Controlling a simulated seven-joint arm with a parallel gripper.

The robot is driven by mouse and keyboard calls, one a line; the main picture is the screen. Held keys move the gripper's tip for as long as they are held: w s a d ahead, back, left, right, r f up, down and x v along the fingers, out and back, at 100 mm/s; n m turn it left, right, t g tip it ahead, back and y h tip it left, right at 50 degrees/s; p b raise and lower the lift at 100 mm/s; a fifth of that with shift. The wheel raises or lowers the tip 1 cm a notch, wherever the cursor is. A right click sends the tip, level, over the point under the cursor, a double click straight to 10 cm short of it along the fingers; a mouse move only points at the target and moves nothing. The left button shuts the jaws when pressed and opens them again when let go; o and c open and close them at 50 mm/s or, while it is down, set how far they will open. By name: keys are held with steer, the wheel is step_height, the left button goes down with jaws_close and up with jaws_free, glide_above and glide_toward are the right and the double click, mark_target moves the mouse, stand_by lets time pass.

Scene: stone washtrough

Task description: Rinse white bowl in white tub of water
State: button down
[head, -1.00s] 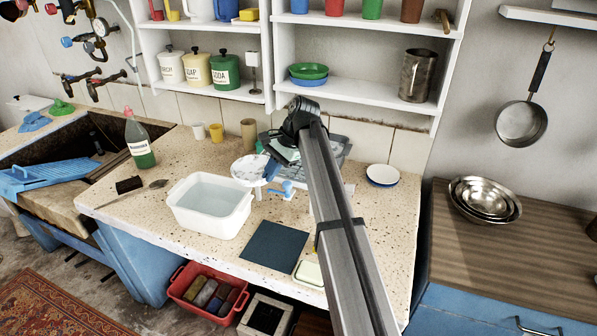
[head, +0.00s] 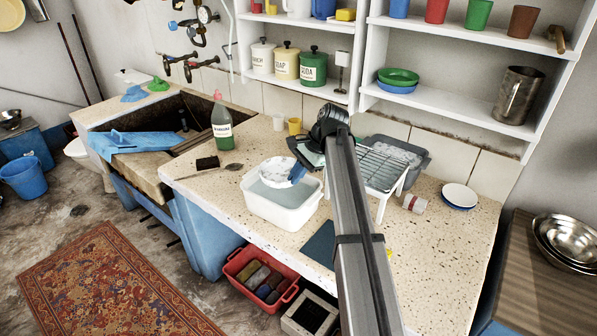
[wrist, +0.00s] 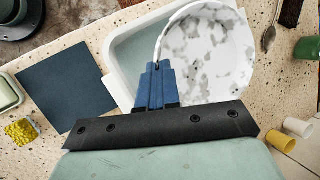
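The white bowl (head: 276,171) with grey marbled patches is in my gripper (head: 297,174), above the back part of the white tub (head: 283,217). The tub stands on the speckled counter with water in it. In the wrist view the blue fingers of my gripper (wrist: 155,88) are closed at the bowl's rim. The bowl (wrist: 206,48) covers part of the tub (wrist: 121,84) there. I cannot tell whether the bowl touches the water. My arm hides part of the counter to the right.
A wire dish rack (head: 385,167) stands right of the tub, near a grey basin (head: 413,148). A dark mat (head: 320,244) lies in front. A green bottle (head: 221,124), a dark brush (head: 207,163) and two cups (head: 294,126) stand or lie left and behind.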

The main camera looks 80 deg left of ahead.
steer(key=shift+f, duration=4.5)
